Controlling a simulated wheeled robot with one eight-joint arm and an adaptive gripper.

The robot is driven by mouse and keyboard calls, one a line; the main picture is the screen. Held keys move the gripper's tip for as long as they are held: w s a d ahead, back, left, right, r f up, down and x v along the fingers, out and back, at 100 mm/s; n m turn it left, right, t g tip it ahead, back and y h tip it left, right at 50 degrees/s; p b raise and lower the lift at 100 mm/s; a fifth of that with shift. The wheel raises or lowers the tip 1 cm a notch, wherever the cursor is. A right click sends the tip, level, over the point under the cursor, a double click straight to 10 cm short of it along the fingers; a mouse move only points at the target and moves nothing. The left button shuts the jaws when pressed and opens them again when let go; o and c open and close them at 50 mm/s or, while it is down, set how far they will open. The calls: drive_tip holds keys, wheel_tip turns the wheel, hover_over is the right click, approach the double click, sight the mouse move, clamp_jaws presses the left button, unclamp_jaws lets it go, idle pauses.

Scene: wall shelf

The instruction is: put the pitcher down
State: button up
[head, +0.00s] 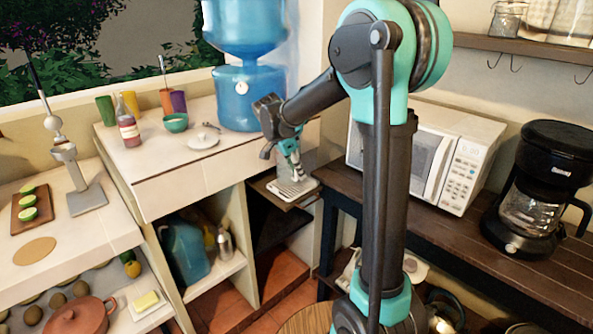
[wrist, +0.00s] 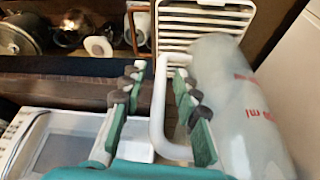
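The clear pitcher (wrist: 235,105) has red markings and a pale handle (wrist: 158,105). In the wrist view the handle lies between the two green-padded fingers of my gripper (wrist: 158,108). The fingers are apart, with a visible gap between the left finger and the handle. In the head view my gripper (head: 291,150) is below the water dispenser, and the pitcher (head: 309,163) shows only partly behind it. A slatted white tray (head: 290,189) is under it and also shows in the wrist view (wrist: 205,20). Whether the pitcher's base touches the tray is hard to tell.
A blue water dispenser (head: 250,98) stands above on the white counter (head: 168,188). A white microwave (head: 470,160) and a coffee maker (head: 540,190) stand on the dark table at right. The tray juts out between counter and table.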

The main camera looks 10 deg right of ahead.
drive_tip(key=v, duration=1.2)
drive_tip(key=s+d+f+n+y, duration=0.1)
drive_tip(key=s+d+f+n, duration=0.3)
drive_tip(key=s+f, duration=0.3)
drive_tip(key=s+d+f+n+t+y, duration=0.1)
drive_tip(key=s+d+f+n, duration=0.3)
drive_tip(key=s+f, duration=0.4)
drive_tip(key=s+d+f+n+t+y, duration=0.1)
drive_tip(key=s+d+f+n+y, duration=0.1)
drive_tip(key=s+d+f+n, duration=0.2)
drive_tip(key=s+f+n, duration=0.1)
drive_tip(key=s+f, duration=0.2)
drive_tip(key=s, duration=0.1)
drive_tip(key=shift+s+f, duration=0.2)
drive_tip(key=shift+s, duration=0.2)
drive_tip(key=shift+d, duration=0.1)
drive_tip(key=shift+c, duration=0.6)
